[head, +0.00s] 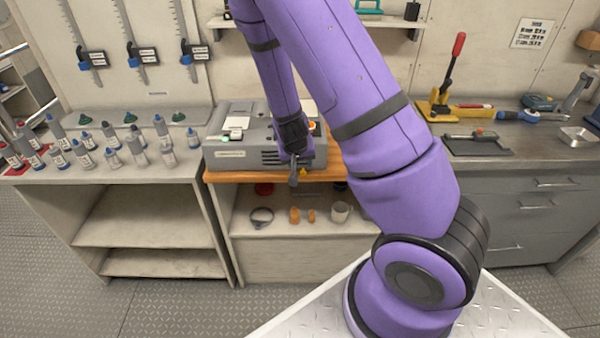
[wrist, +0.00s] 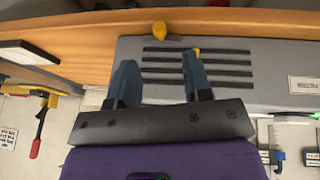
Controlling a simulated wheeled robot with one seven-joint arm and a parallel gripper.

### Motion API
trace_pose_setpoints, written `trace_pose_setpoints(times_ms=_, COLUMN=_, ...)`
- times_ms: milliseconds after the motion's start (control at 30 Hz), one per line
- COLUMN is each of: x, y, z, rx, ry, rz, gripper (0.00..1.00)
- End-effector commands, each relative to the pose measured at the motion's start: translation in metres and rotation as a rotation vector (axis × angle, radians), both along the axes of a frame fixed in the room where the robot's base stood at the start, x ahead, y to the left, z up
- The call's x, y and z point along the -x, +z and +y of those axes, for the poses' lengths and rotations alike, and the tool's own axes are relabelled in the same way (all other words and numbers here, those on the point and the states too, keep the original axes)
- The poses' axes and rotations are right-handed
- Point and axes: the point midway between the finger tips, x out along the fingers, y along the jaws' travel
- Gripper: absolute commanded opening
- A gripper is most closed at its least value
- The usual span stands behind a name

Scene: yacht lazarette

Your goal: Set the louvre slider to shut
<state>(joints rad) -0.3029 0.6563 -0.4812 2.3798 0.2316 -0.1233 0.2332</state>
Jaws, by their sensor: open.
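A grey box unit (head: 235,158) stands on the wooden bench, with dark louvre slots in its front face (wrist: 197,73). In the wrist view a yellow knob (wrist: 160,28) sticks out by the unit's edge near the wood. A smaller yellow piece (wrist: 197,50) shows at the slots beside the right fingertip; I cannot tell which one is the louvre slider. My gripper (wrist: 160,62) is open in front of the slots, its two blue-grey fingers apart with nothing between them. In the head view my gripper (head: 293,176) hangs at the unit's front, and my arm hides the right part.
The wooden bench edge (head: 225,178) runs under the unit. Below, a shelf holds a mug (head: 341,211), orange pieces and a ring clamp. Several bottles (head: 111,135) stand on the left bench. A red-handled yellow tool (head: 445,85) stands on the right bench.

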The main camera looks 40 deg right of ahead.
Motion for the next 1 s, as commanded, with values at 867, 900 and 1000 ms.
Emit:
trace_pose_setpoints(times_ms=867, x=-0.02, y=-0.071, z=-0.025, rx=-0.001, ry=0.001, rz=-0.002, gripper=0.45)
trace_pose_setpoints(times_ms=900, x=-0.02, y=-0.071, z=-0.025, rx=-0.001, ry=0.001, rz=-0.002, gripper=0.45)
trace_pose_setpoints(times_ms=1000, x=-0.02, y=-0.071, z=-0.025, rx=-0.001, ry=0.001, rz=-0.002, gripper=0.25)
